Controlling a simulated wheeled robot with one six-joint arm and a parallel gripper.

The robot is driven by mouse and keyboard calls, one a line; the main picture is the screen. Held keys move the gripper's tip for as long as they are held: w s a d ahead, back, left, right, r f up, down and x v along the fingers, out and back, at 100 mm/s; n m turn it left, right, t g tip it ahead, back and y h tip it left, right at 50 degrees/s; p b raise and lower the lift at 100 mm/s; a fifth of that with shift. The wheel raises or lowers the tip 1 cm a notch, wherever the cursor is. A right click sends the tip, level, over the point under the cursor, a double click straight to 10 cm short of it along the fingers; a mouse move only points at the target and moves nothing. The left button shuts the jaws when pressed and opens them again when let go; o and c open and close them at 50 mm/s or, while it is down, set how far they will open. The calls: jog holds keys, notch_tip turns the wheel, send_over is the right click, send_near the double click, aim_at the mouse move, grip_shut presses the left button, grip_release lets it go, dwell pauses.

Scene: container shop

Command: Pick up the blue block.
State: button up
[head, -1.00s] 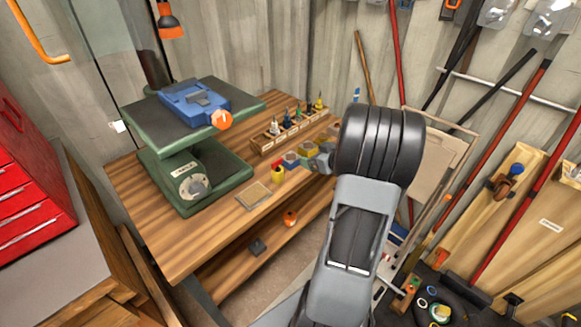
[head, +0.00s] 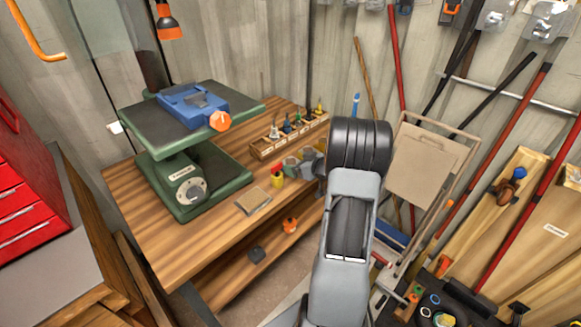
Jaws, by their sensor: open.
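I cannot make out a separate blue block for certain. A blue vise-like piece (head: 193,104) with an orange knob sits on the upper plate of the green machine on the bench. My arm reaches up from the bottom centre and bends at a black joint over the bench's right end. A grey part of my gripper (head: 311,161) shows just left of that joint, beside small cups and a yellow-and-red item. Its fingertips are not clear, and my arm hides what lies behind it. Nothing is seen held in it.
The green machine (head: 187,188) stands on the wooden workbench (head: 150,232). A wooden rack (head: 262,152) of small bottles stands at the bench's back. A red drawer cabinet (head: 28,195) is at left. Boards and long tools lean at right.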

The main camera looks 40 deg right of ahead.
aim_at(291, 162)
jog(key=shift+x, duration=1.85)
